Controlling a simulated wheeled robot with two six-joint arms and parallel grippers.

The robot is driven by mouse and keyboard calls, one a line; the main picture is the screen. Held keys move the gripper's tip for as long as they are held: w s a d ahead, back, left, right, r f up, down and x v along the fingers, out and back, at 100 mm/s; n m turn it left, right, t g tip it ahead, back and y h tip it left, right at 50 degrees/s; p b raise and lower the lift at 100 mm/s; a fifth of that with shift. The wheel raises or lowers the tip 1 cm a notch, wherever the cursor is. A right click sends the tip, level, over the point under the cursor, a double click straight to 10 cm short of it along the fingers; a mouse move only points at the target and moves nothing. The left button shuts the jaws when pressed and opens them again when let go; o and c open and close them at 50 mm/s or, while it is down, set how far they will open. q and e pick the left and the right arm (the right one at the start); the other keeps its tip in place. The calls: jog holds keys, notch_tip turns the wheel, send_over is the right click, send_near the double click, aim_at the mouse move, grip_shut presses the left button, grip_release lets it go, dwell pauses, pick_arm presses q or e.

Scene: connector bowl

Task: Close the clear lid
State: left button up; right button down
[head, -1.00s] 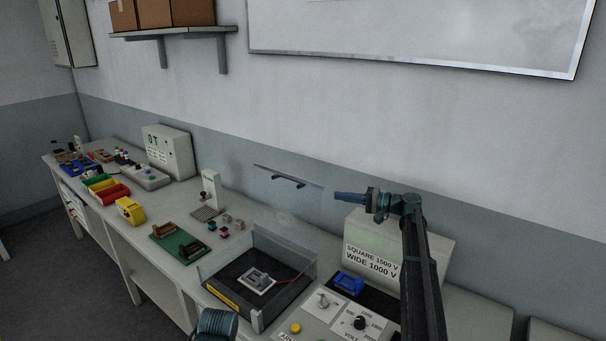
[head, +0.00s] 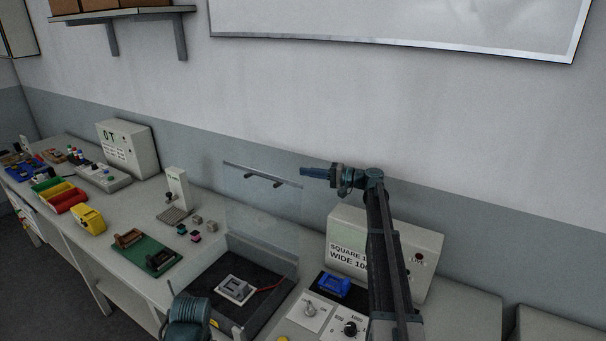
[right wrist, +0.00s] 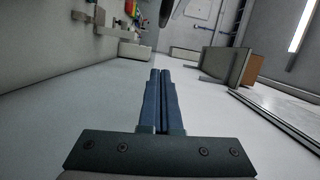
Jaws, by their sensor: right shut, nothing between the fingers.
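The clear lid (head: 262,205) stands raised, near upright, at the back of a dark open box (head: 190,285) on the bench. A dark handle bar (head: 264,181) runs near its upper edge. My right gripper (head: 303,172) is shut and empty, its blue fingers pointing left. In the head view its tips appear just above the lid's upper right corner; I cannot tell whether they touch. The shut fingers also show in the right wrist view (right wrist: 160,100). A white connector piece (head: 236,289) with a red wire lies in the box.
A grey tester box (head: 425,240) stands right of the lid, behind my right forearm. A blue part (head: 333,285) and a dial panel (head: 345,325) sit before it. A green board (head: 147,255) and small blocks (head: 197,220) lie to the left. The wall is close behind.

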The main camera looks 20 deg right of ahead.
jog(key=w+a, duration=0.2)
jog(key=a, duration=0.7)
jog(key=shift+w+f, duration=0.15)
jog(key=shift+f, duration=0.1)
